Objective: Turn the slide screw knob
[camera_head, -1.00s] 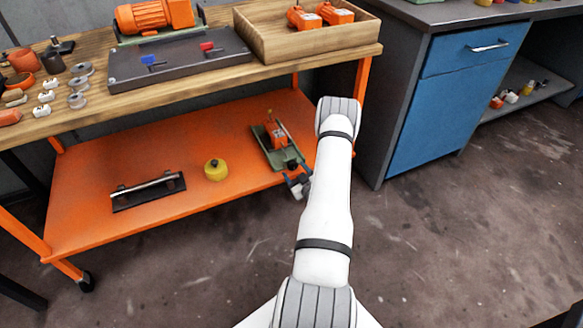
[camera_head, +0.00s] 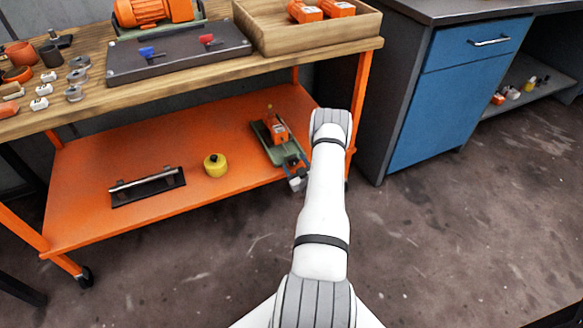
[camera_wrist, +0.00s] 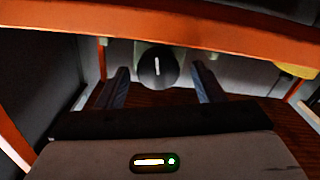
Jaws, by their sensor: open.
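The slide screw unit, a green base (camera_head: 262,139) with an orange block (camera_head: 277,131), sits at the right end of the orange lower shelf. Its round black knob (camera_wrist: 157,69) with a white upright line shows in the wrist view, in front of the green base end. My gripper (camera_wrist: 161,76) is open, with a dark blue finger on each side of the knob and visible gaps to it. In the head view my gripper (camera_head: 294,166) is at the near end of the unit, partly hidden by my arm. I cannot tell how far the fingertips reach over the knob.
The orange shelf (camera_head: 90,190) also holds a yellow round part (camera_head: 215,165) and a black rail fixture (camera_head: 148,187). The wooden benchtop (camera_head: 215,83) overhangs the shelf. A blue cabinet (camera_head: 440,125) stands to the right. The floor in front is clear.

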